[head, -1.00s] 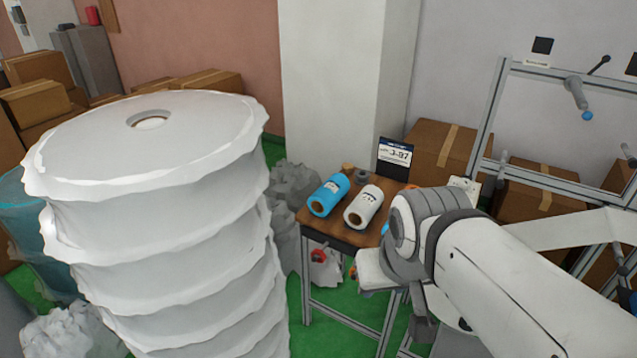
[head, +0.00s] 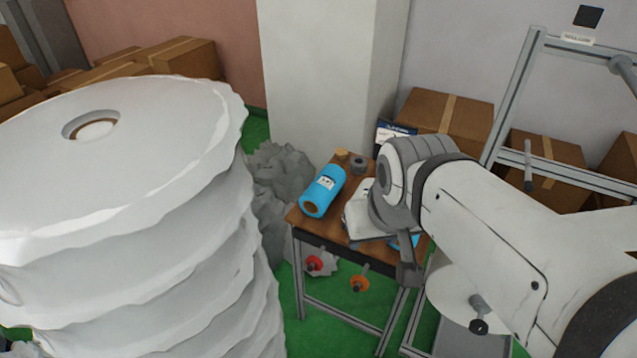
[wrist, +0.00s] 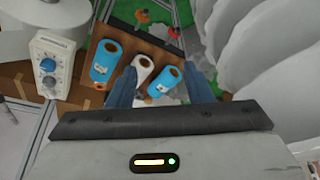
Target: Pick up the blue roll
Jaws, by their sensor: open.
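A blue roll (head: 322,191) with a white label lies on its side at the left of the small wooden-topped table (head: 308,219) in the head view. The wrist view shows two blue rolls, one at the left (wrist: 105,61) and one at the right (wrist: 167,79), with a white roll (wrist: 143,72) between them. My gripper (wrist: 160,78) is open and empty. In the wrist view its fingers frame the white roll and the right blue roll, partly hiding the white one. My arm hides much of the table's right side in the head view.
A tall stack of large white rolls (head: 110,200) stands close at the left. A pillar (head: 315,75) and cardboard boxes (head: 445,122) are behind the table. A white box with a dial (wrist: 47,62) shows in the wrist view. A metal frame (head: 515,95) stands at the right.

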